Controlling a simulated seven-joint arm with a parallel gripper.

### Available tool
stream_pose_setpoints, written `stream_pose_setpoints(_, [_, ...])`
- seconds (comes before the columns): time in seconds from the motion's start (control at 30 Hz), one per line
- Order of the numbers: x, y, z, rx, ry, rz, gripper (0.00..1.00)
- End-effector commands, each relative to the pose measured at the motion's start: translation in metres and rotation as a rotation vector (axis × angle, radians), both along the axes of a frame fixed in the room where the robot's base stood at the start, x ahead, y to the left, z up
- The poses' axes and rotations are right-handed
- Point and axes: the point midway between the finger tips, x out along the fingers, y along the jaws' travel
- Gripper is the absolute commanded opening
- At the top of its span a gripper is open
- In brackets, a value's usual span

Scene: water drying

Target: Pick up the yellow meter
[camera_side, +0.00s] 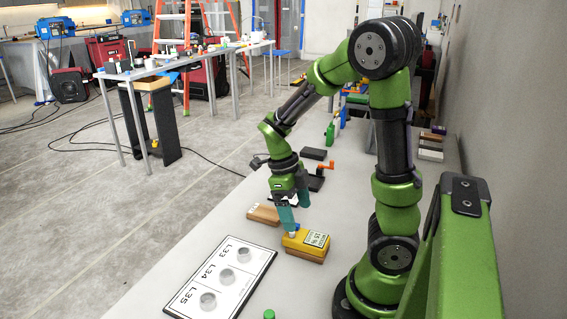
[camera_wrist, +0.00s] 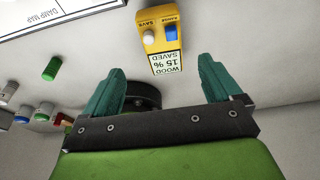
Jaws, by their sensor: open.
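The yellow meter (camera_side: 294,241) lies on the table below my gripper in the side view, with a brown layer under its yellow top. In the wrist view the meter (camera_wrist: 153,42) is beyond the fingertips, near the top middle. Its label reads upside down "WOOD 15 % SAVED", and it has a white and a blue button. My gripper (camera_side: 296,212) points down over the meter in the side view. Its two teal fingers stand wide apart and empty in the wrist view (camera_wrist: 161,72). Whether a fingertip touches the meter in the side view is hard to tell.
A white board (camera_side: 252,262) marked L33, L34, L35 with three round grey pieces lies left of the meter. A brown block (camera_side: 263,215) sits just behind it. A small green piece (camera_side: 269,314) is at the front. Dark items and an orange-handled tool (camera_side: 325,166) lie farther back.

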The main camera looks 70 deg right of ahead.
Motion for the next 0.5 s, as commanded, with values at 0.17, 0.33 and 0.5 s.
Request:
stream_pose_setpoints(0.17, [-0.006, 0.0, -0.019, 0.0, 0.002, 0.0, 0.92])
stream_pose_setpoints(0.33, [-0.011, -0.002, -0.031, -0.001, 0.003, -0.002, 0.92])
stream_pose_setpoints(0.5, [-0.021, -0.005, -0.056, 0.0, 0.006, -0.003, 0.92])
